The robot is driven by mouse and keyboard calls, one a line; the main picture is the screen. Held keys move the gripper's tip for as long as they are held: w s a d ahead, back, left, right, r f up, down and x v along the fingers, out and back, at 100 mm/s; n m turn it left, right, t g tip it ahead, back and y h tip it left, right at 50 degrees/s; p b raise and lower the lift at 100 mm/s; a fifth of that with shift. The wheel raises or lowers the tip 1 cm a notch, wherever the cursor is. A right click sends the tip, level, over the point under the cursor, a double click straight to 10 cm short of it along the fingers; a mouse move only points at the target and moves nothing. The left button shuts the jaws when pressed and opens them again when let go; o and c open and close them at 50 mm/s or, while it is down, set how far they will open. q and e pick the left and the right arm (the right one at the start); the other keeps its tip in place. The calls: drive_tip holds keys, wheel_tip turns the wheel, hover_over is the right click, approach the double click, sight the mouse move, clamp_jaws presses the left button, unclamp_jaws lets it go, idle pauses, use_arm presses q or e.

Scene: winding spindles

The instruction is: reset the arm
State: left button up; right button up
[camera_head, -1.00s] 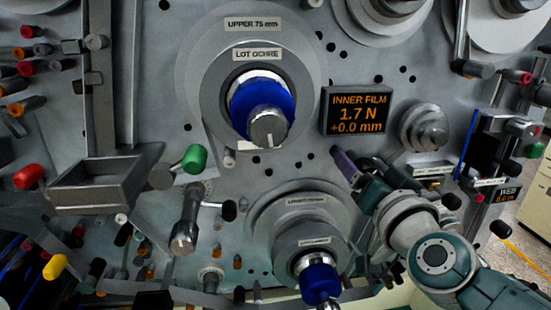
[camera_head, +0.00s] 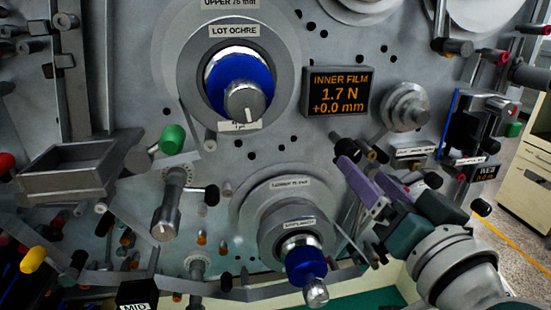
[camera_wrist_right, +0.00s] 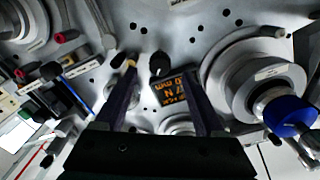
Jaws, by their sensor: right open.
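My right gripper (camera_head: 358,168) is at the right of centre in the head view, with its teal and grey wrist coming in from the lower right. Its purple fingers point up and left toward the panel, right of the lower spindle (camera_head: 292,222). In the right wrist view the gripper (camera_wrist_right: 160,76) is open, with its two dark fingers apart. No object is held between them. The black display (camera_wrist_right: 176,91) shows beyond the gap, and a tan-tipped knob (camera_wrist_right: 130,62) appears close to the left fingertip; I cannot tell whether they touch. My left gripper is out of view.
The upper spindle (camera_head: 240,85) has a blue hub. The lower one's blue knob (camera_head: 306,264) sticks out left of my right gripper. A grey tray (camera_head: 70,175), a green knob (camera_head: 172,138) and several pegs are at left. A cabinet (camera_head: 530,170) stands at far right.

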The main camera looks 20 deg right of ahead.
idle(0.3)
drive_tip(key=s+a+f+n+g+y, duration=0.2)
drive_tip(key=a+n+g+y, duration=0.15)
drive_tip(key=a, duration=0.25)
drive_tip(key=s+a+f+n+g+y, duration=0.2)
drive_tip(key=a+n+y, duration=0.2)
drive_tip(key=a+n, duration=0.1)
drive_tip(key=s+d+f+n+g+h, duration=0.1)
drive_tip(key=s+f+g+h, duration=0.1)
drive_tip(key=s+g, duration=0.35)
drive_tip(key=s+d+f+n+g+h, duration=0.1)
drive_tip(key=s+d+f+g, duration=0.15)
drive_tip(key=s, duration=0.65)
wheel_tip(320, 180, up, 15)
drive_tip(key=p, duration=1.4)
drive_tip(key=shift+s+a+p, duration=0.2)
drive_tip(key=shift+s+p, duration=0.05)
drive_tip(key=shift+p, duration=0.05)
drive_tip(key=shift+g, duration=0.25)
